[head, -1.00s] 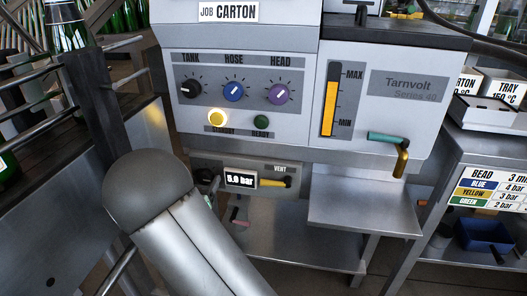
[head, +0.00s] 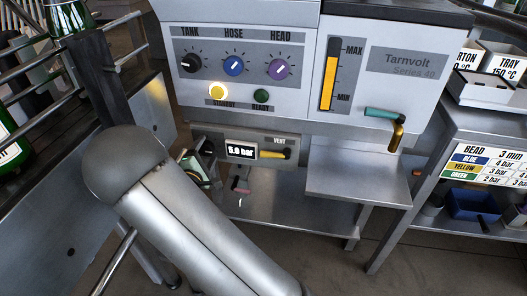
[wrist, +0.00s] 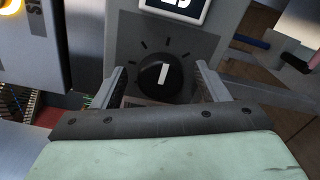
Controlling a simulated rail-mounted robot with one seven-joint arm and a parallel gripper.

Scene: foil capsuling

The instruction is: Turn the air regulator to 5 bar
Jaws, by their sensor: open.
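The air regulator's black knob (wrist: 160,75) has a white pointer standing nearly upright, with tick marks around it on a grey plate. My gripper (wrist: 161,70) is open, with one finger to each side of the knob and visible gaps between. In the head view my gripper (head: 205,157) is small and partly hidden, at the left end of the regulator panel. The regulator's display (head: 240,151) appears to read 5.0 bar. In the wrist view only the display's lower edge (wrist: 172,10) shows.
A yellow VENT lever (head: 271,155) sits right of the display. The machine above carries TANK, HOSE and HEAD knobs (head: 234,66) and a lit yellow lamp (head: 217,91). A bead chart (head: 488,163) hangs at right. A steel shelf (head: 357,172) juts out right of the regulator.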

